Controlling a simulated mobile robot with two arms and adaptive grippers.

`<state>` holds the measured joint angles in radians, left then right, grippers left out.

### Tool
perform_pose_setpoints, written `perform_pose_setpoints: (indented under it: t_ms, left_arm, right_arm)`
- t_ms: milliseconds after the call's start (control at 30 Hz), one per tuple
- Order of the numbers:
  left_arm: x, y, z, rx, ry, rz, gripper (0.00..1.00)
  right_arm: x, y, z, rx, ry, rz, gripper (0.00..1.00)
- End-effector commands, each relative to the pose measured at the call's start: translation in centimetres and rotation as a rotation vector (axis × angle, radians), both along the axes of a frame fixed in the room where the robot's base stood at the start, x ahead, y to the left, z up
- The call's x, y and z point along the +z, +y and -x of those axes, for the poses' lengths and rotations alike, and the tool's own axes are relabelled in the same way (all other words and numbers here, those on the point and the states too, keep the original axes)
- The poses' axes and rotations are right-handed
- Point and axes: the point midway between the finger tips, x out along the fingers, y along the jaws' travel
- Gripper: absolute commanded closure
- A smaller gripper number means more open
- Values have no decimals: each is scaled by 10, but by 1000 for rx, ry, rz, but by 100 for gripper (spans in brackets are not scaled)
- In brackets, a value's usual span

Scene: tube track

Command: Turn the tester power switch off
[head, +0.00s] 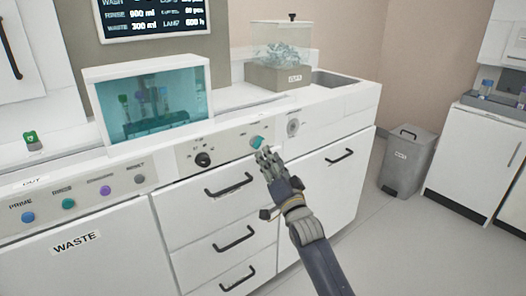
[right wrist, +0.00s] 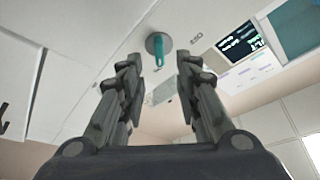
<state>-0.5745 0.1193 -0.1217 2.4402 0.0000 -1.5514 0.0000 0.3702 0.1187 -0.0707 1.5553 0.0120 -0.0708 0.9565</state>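A teal switch (head: 257,142) sits on the beige control strip of the counter front, right of a black knob (head: 202,159). I take it for the tester power switch; its label is too small to read. In the right wrist view the switch (right wrist: 158,50) is a teal lever on a round grey base. My right gripper (head: 268,156) is just below and in front of it in the head view. Its fingers are spread and empty, one on each side of the lever in the wrist view, with no visible contact. My left gripper is out of view.
Drawers with black handles (head: 229,185) lie below the strip. A glass-fronted case with tubes (head: 151,61) stands on the counter at left. Coloured buttons (head: 68,204) line the left panel. A grey bin (head: 409,165) stands on the floor at right.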

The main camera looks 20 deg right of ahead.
Motion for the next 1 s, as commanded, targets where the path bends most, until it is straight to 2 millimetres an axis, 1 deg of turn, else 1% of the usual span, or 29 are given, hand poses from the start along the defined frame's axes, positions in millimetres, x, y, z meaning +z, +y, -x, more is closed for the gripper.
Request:
perform_pose_setpoints:
  t_ms: [33, 100, 167, 300, 500, 733, 767, 800, 900, 1000]
  left_arm:
    - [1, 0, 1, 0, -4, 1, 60]
    - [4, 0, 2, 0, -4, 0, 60]
    - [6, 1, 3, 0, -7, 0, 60]
    - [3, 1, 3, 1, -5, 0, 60]
    - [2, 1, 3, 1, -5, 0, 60]
    - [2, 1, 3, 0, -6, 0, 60]
    - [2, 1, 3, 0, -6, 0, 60]
    - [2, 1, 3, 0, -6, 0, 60]
    - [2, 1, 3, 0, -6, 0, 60]
    - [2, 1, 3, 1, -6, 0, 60]
  right_arm:
    - [2, 1, -10, 0, -1, 1, 69]
    - [5, 2, -21, 0, -1, 2, 69]
    - [8, 3, -30, 0, -1, 1, 69]
    - [12, 3, -44, 0, -1, 1, 69]
    - [14, 4, -53, 0, 1, 2, 69]
    - [14, 4, -53, 0, 1, 2, 69]
    - [14, 4, -53, 0, 1, 1, 71]
    - [14, 4, -53, 0, 1, 2, 80]
    - [14, 4, -53, 0, 1, 2, 100]
    - [14, 4, -53, 0, 1, 2, 100]
